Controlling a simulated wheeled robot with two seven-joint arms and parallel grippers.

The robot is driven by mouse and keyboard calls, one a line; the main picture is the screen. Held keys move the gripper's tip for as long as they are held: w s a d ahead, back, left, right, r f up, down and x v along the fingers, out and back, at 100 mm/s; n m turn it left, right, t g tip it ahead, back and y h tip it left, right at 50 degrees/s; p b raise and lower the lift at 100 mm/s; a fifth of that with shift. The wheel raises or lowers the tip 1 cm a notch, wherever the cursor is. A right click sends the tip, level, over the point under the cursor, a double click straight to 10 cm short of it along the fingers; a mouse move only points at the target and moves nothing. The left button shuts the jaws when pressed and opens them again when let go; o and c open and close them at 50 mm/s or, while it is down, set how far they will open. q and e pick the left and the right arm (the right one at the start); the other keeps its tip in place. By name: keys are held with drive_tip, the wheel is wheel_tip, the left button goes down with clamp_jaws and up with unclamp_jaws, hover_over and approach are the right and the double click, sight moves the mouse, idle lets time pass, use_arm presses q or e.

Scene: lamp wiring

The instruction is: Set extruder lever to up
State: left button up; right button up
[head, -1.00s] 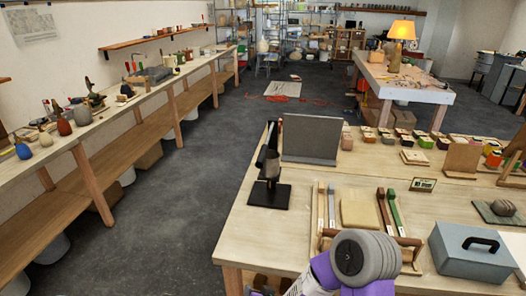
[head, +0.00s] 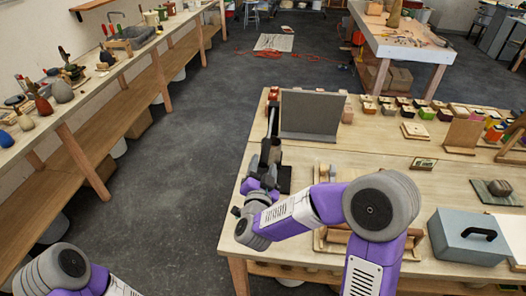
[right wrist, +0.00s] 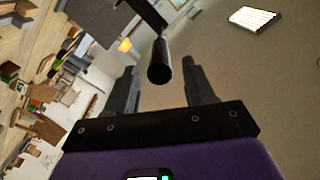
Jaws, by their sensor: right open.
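The extruder stands at the left edge of the near table, on a black base plate (head: 284,181). My right arm hides much of its body. Its narrow lever (head: 272,120) shows as a slanted bar to the left of a grey panel; its exact position is hard to tell. My right gripper (head: 268,163) is at the extruder, open. In the right wrist view a dark rod with a round black handle (right wrist: 160,68) lies between the spread fingers of the right gripper (right wrist: 160,82), with gaps on both sides. My left arm shows at the lower left; its gripper is out of view.
A grey upright panel (head: 311,115) stands just behind and right of the extruder. A blue-grey box (head: 468,237) with a black handle sits at the table's right. Small coloured blocks line the back. Open floor lies left of the table.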

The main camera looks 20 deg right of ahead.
sight(264, 156)
drive_tip(key=shift+p+x, duration=0.3)
drive_tip(key=shift+x, duration=2.1)
drive_tip(key=shift+a+f, duration=0.1)
drive_tip(key=shift+f, duration=0.05)
drive_tip(key=shift+w, duration=0.1)
drive_tip(key=shift+c, duration=0.5)
clamp_jaws()
